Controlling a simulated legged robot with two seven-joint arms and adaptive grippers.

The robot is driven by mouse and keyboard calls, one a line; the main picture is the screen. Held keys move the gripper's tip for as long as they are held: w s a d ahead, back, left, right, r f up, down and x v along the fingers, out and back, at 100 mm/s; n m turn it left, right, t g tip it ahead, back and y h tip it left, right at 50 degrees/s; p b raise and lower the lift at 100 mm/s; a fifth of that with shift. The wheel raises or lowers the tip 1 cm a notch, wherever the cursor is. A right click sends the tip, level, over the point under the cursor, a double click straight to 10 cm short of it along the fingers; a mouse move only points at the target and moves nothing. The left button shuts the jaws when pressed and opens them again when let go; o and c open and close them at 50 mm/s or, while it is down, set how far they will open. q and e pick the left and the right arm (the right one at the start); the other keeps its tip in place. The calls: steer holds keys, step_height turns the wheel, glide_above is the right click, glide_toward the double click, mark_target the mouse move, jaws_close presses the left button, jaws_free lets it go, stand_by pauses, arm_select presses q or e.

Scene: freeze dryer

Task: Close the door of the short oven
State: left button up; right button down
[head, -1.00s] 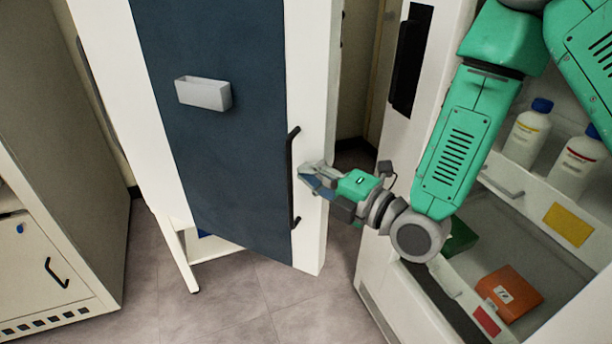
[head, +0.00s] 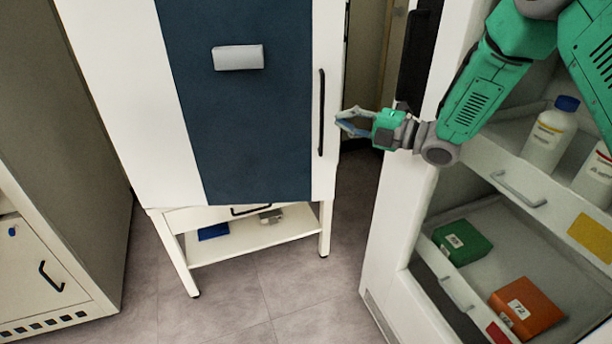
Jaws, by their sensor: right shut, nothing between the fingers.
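The short oven (head: 115,110) is a white cabinet on a stand, with a door that has a wide dark blue panel (head: 245,130). The door lies flush or nearly flush with the oven front; a small gap cannot be ruled out. Its black vertical handle (head: 321,112) is at the right edge. A grey box-like piece (head: 238,58) sits on the panel. My right gripper (head: 340,122) is just right of the door's right edge, its fingers shut and empty; whether they touch the door is unclear. My left gripper is out of view.
The stand (head: 265,240) has a shelf with a blue item. An open white cabinet (head: 385,240) at right holds bottles (head: 550,135), a green box (head: 462,242) and an orange box (head: 527,308). A grey cabinet (head: 70,150) stands at left. The floor between is clear.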

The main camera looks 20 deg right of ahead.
step_height(320, 180, up, 10)
steer(key=a, duration=0.2)
steer(key=s+a+f+m+g+h, duration=0.1)
steer(key=s+f+m+g+h, duration=0.25)
steer(key=f, duration=0.65)
steer(key=s+a+f+m+h, duration=0.1)
steer(key=s+f+m+h, duration=0.1)
steer(key=s+f+m, duration=0.6)
steer(key=s+a+f+m+g+h, duration=0.15)
steer(key=f+m, duration=0.25)
steer(key=f, duration=0.8)
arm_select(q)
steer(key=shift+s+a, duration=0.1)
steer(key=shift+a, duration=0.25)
arm_select(e)
steer(key=s+f+m+g+h, duration=0.2)
steer(key=s+f+m+g, duration=0.2)
steer(key=s, duration=1)
steer(key=s+f+m+g+h, duration=0.2)
steer(key=s+f+m+g, duration=0.2)
steer(key=s, duration=1)
step_height(320, 180, down, 4)
steer(key=shift+a+f+m+h, duration=0.1)
steer(key=shift+a+m+h, duration=0.2)
steer(key=shift+m, duration=0.65)
